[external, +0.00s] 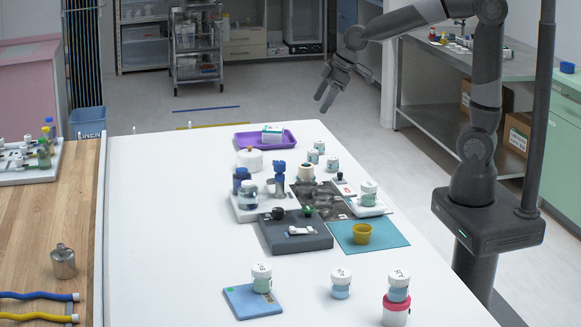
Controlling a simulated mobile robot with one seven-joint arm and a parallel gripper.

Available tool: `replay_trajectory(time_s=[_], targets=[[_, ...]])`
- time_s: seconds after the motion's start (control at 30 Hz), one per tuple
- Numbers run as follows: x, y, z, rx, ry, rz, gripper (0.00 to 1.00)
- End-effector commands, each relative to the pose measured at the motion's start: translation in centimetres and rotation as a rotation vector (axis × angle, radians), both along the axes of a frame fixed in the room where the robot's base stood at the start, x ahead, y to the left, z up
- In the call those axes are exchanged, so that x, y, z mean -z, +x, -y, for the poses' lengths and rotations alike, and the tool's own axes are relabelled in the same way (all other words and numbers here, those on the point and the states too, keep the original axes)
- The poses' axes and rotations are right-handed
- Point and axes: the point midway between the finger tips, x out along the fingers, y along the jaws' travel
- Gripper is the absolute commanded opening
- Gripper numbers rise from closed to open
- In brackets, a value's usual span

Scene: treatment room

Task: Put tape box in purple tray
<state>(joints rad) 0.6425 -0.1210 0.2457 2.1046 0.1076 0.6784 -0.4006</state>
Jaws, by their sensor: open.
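The purple tray (247,139) lies at the far end of the white table. A small white box with green marking (272,133), which looks like the tape box, is at the right part of the tray and appears to rest in it. Its label is too small to read. My gripper (323,104) is open and empty. It hangs in the air to the right of the tray and above it in the picture, apart from the box.
A grey block (294,235), a teal mat (390,237) and a yellow cup (362,233) are mid-table.

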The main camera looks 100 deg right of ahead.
Motion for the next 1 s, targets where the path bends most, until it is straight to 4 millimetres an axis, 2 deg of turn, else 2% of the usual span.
replay_trajectory(time_s=[0.03, 0.1, 0.3, 0.4, 0.53, 0.7, 1.0], targets=[[-0.8, -1.3, -2.4, -0.017, -0.006, 0.004, 0.74], [-1.4, -3.2, -4.9, -0.024, -0.004, 0.004, 0.74], [-2.3, -9.4, -11.1, -0.048, 0.019, 0.015, 0.74], [-2.2, -12.7, -13.3, -0.061, 0.041, 0.023, 0.74], [-1.7, -16.3, -15.2, -0.075, 0.074, 0.029, 0.74], [-0.9, -19.0, -16.3, -0.086, 0.105, 0.030, 0.74], [-0.7, -19.7, -16.5, -0.086, 0.114, 0.029, 0.74]])
